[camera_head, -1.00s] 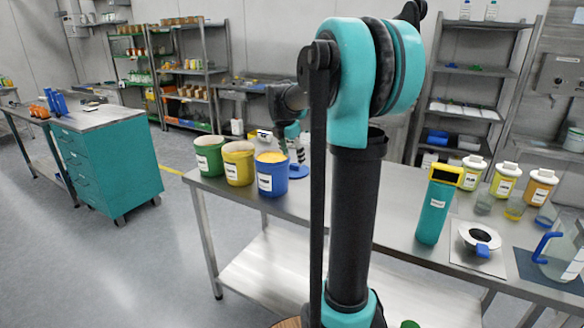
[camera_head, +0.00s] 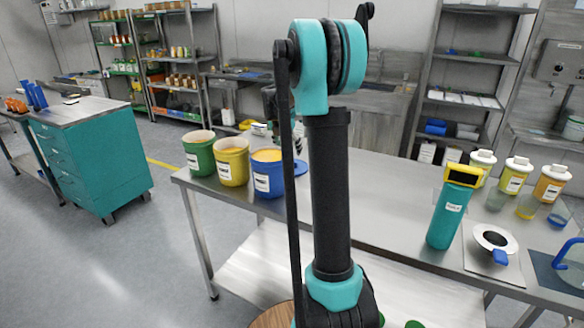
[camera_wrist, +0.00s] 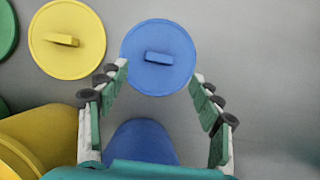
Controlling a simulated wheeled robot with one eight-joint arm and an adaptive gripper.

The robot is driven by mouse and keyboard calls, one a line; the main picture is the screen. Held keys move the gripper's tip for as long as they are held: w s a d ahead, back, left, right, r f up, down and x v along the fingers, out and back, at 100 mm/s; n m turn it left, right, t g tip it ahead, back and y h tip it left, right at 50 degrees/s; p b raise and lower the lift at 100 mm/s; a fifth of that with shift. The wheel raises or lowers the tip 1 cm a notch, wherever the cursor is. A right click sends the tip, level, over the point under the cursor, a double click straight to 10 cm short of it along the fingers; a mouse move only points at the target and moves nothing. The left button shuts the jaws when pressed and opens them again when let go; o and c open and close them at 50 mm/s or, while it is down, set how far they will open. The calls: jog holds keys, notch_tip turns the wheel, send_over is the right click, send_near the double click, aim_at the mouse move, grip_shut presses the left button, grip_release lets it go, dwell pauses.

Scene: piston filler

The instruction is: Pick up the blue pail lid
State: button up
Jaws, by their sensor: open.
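The blue pail lid (camera_wrist: 172,40) lies flat on the grey table, a round disc with a raised bar handle (camera_wrist: 158,58) across its middle. My gripper (camera_wrist: 158,76) is open and empty, its two fingers apart at the near left and near right of the lid, with the handle between and beyond their tips. In the head view the lid (camera_head: 300,168) shows as a small blue edge right of the blue pail (camera_head: 268,182), partly hidden by my arm. The blue pail also shows at the bottom of the wrist view (camera_wrist: 140,142), between my fingers.
A yellow lid (camera_wrist: 68,22) lies left of the blue one, with a green lid (camera_wrist: 6,30) at the edge. Yellow (camera_head: 232,168) and green (camera_head: 198,158) pails stand left of the blue pail. A teal container (camera_head: 447,215) stands farther right; the table between is mostly clear.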

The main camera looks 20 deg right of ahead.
aim_at(291, 162)
jog(key=shift+x, duration=3.55)
jog(key=c, duration=1.3)
jog(key=shift+o, duration=0.2)
jog(key=shift+r, duration=0.1)
jog(key=shift+r, duration=0.1)
